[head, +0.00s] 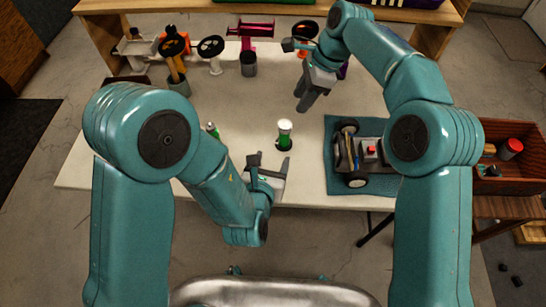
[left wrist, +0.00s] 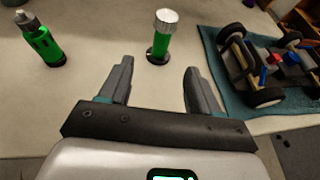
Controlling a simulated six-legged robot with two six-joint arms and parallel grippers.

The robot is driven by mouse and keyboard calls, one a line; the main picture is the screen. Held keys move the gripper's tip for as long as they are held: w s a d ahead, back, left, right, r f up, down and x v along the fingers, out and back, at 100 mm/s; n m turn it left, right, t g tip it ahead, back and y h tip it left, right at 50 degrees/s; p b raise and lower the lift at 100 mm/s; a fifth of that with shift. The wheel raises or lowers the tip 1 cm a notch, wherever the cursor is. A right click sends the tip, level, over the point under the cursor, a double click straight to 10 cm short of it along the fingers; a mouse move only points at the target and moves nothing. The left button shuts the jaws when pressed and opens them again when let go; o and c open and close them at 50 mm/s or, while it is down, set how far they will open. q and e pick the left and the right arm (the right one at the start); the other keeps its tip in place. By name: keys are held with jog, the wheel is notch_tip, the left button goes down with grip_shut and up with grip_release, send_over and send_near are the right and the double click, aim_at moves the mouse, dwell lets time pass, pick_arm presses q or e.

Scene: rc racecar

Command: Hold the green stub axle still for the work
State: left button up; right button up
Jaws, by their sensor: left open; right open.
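The green stub axle (head: 285,134) appears to be the upright green cylinder with a silver-white top and dark foot on the pale table. It also shows in the left wrist view (left wrist: 161,38), ahead of and between the finger lines. My left gripper (head: 265,163) is open and empty, nearer than the axle and apart from it; its two fingers show in the left wrist view (left wrist: 158,72). My right gripper (head: 306,98) is open above the table, behind the axle and slightly right, pointing down. I see nothing between its fingers.
A green bottle-like item (left wrist: 42,42) stands left of the axle. A car chassis (head: 352,158) with black wheels lies on a teal mat (head: 334,125) at right. Several stands and parts, including a magenta one (head: 252,30), line the back. A wooden box (head: 500,184) stands right.

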aim_at(285, 131)
pick_arm(q)
jog(key=x, duration=1.6)
jog(key=shift+w+d, duration=0.15)
jog(key=shift+d, duration=0.15)
